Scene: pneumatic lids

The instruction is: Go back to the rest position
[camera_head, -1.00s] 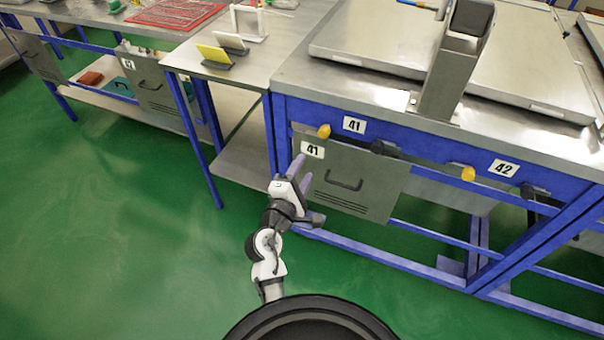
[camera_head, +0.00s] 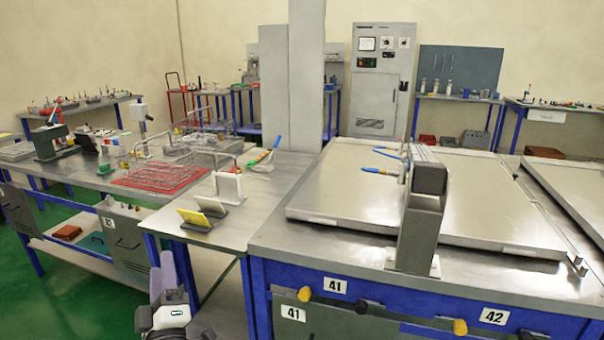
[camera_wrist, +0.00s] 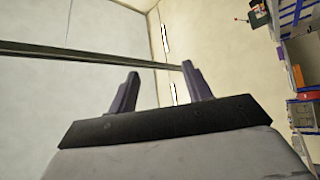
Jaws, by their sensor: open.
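My gripper (camera_head: 169,278) is at the bottom left of the head view, pointing up in front of the blue-framed bench, to the left of station 41. In the wrist view my gripper (camera_wrist: 160,90) has its two purple-grey fingers spread with nothing between them. Beyond the fingers the wrist view shows pale wall and a dark rail crossing it. The fingers touch nothing that I can see.
The steel bench (camera_head: 285,233) with flat lids (camera_head: 350,190) and a grey upright post (camera_head: 415,230) is at right. Yellow knobs (camera_head: 305,293) stick out of its front. A side table (camera_head: 240,220) holds small stands. Green floor (camera_head: 95,310) is open at lower left.

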